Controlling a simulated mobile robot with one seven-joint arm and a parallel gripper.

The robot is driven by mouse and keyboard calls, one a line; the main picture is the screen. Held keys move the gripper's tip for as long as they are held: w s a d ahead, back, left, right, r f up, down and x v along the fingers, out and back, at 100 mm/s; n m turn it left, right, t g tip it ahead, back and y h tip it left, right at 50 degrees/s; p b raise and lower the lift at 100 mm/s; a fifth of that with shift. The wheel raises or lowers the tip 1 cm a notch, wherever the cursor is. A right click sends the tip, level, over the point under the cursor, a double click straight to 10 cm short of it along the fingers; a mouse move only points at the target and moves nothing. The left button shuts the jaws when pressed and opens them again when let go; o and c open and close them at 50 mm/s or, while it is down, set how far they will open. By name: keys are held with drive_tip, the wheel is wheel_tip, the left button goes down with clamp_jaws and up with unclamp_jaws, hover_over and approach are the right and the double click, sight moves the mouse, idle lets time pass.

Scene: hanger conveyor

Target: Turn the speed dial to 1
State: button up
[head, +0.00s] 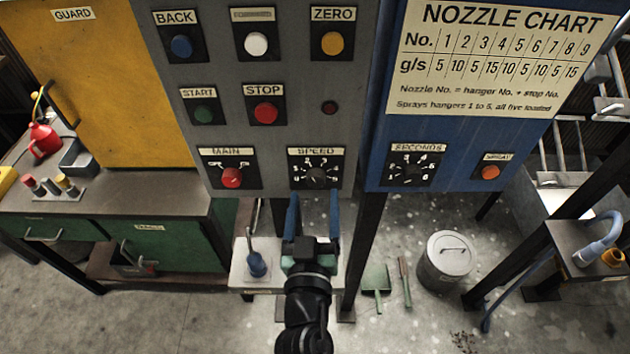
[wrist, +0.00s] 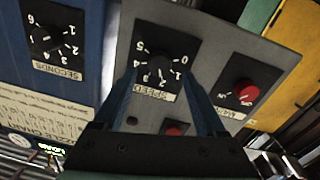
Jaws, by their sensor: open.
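The speed dial (head: 317,176) is a dark knob on a black plate with white numbers, below the SPEED label on the grey panel. In the wrist view the dial (wrist: 160,66) appears upside down, with numbers 0 to 5 around it. I cannot tell for sure which number its pointer marks. My gripper (head: 314,200) is open, its two blue fingers pointing up at the panel just below the dial in the head view. In the wrist view the fingers of my gripper (wrist: 159,78) stand on either side of the dial, with nothing between them; contact is not clear.
The red MAIN switch (head: 232,178) is left of the dial, and the SECONDS dial (head: 409,168) is on the blue panel to the right. The red STOP button (head: 265,113) sits above. A small table (head: 240,272) with a blue-handled tool is below.

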sight(315, 183)
drive_tip(key=shift+w+d, duration=0.1)
drive_tip(key=shift+w, duration=1.7)
clamp_jaws()
